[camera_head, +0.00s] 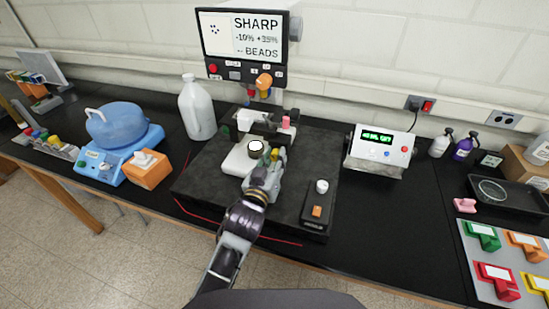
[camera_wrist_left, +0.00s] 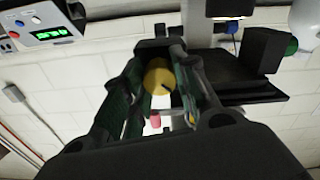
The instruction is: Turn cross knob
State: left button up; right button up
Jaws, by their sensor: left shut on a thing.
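A small instrument with a white base (camera_head: 236,163) stands on the dark slab, under the monitor. My left gripper (camera_head: 272,158) reaches it from the front, at its right side. A yellow round knob (camera_wrist_left: 157,78) with a dark mark sits between the fingers in the left wrist view, and the left gripper (camera_wrist_left: 160,62) is shut on it. In the head view the fingers hide most of this knob, and a little yellow shows by the fingertips. I cannot make out a cross shape on it. My right gripper is not in view.
A monitor (camera_head: 243,40) reading "SHARP" and "BEADS" hangs above. A white bottle (camera_head: 197,108) and an orange box (camera_head: 148,170) stand left. A small control box with a green display (camera_head: 376,150) stands right. The slab's front right (camera_head: 285,208) is mostly clear.

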pick_arm(q)
jog(key=shift+n+p, duration=0.55)
jog(key=shift+n, duration=1.05)
jog(key=o, duration=1)
jog(key=shift+s, duration=0.1)
jog(key=shift+v, duration=5.9)
